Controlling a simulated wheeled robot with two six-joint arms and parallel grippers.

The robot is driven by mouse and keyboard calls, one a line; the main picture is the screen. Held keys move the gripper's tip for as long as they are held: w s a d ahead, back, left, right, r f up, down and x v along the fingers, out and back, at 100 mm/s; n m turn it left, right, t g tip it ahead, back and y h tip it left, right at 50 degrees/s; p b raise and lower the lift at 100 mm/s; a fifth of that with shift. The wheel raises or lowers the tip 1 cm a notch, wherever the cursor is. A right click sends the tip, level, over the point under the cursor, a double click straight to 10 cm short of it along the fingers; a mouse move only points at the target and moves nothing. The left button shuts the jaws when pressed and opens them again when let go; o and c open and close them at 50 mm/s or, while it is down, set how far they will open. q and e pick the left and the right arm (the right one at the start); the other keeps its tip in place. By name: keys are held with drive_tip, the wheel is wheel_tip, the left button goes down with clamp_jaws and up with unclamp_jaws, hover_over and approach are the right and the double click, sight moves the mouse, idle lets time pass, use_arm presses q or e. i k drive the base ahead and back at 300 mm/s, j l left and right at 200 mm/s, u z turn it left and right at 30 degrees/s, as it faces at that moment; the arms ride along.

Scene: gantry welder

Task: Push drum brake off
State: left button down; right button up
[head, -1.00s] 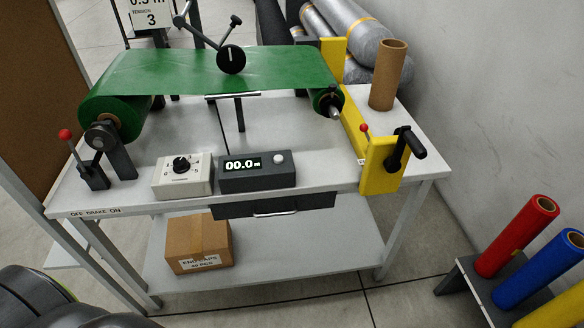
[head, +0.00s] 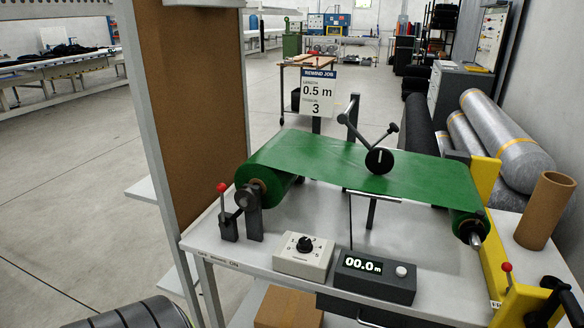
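The brake lever (head: 223,197) has a red knob and a dark base and stands on the left end of the bench (head: 208,238). It looks nearly upright with a slight lean to the left. The brake label (head: 218,257) on the bench's front edge below it is too small to read now; earlier it read "OFF BRAKE ON". The drum with its green roll (head: 268,168) sits just right of the lever on a dark bracket. Green sheet (head: 360,165) runs from it to a smaller roll (head: 465,222) at the right. Neither of my grippers is in view.
A white dial box (head: 303,256) and a dark counter reading 00.0 m (head: 372,277) stand along the bench front. A brown board (head: 185,110) in a grey frame rises at the left. A second red-knobbed lever (head: 507,273) is at the right. Floor lies clear at far left.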

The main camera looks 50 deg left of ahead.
sight(221, 188)
drive_tip(key=u, duration=2.05)
drive_tip(key=j, duration=0.1)
